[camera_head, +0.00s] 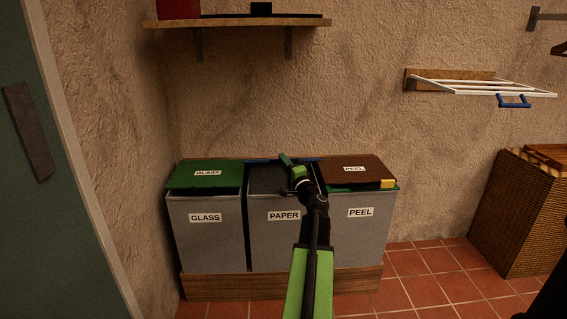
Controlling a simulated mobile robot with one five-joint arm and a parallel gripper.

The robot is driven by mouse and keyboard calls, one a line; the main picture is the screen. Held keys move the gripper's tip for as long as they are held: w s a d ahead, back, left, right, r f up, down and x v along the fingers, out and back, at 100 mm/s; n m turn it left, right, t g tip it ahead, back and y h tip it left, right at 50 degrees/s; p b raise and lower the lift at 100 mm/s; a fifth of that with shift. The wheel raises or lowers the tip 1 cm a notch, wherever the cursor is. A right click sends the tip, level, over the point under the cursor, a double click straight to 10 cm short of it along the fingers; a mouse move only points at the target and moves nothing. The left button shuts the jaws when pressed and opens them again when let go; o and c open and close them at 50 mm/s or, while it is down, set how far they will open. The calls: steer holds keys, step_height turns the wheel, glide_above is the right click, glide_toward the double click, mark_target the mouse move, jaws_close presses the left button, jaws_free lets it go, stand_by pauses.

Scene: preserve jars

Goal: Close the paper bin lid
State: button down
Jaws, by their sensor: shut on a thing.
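The grey paper bin (262,235) stands in the middle of a row, with a PAPER label on its front. Its top looks dark, like an open inside, between the two neighbouring lids. A thin blue edge (257,161), which looks like its lid, shows along the back of the bin. My gripper (287,164), green and black, is over the back of the paper bin at this blue edge, and is shut on it. The arm and gripper hide the right part of the bin's top, and the exact grip is too small to see.
The glass bin (207,245) on the left has its green lid (195,181) down. The peel bin (365,240) on the right has a brown lid (352,178) down. A shelf (240,22) hangs above. A wicker hamper (515,220) stands right, with free tiled floor between.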

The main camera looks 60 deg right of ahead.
step_height(320, 180, down, 9)
steer(key=s+a+b, duration=0.1)
steer(key=b, duration=0.7)
steer(key=shift+s+a+r, duration=0.2)
steer(key=shift+s+a, duration=0.1)
steer(key=shift+s, duration=0.1)
steer(key=c, duration=1.7)
jaws_free()
steer(key=shift+w, duration=0.1)
steer(key=shift+a, duration=0.15)
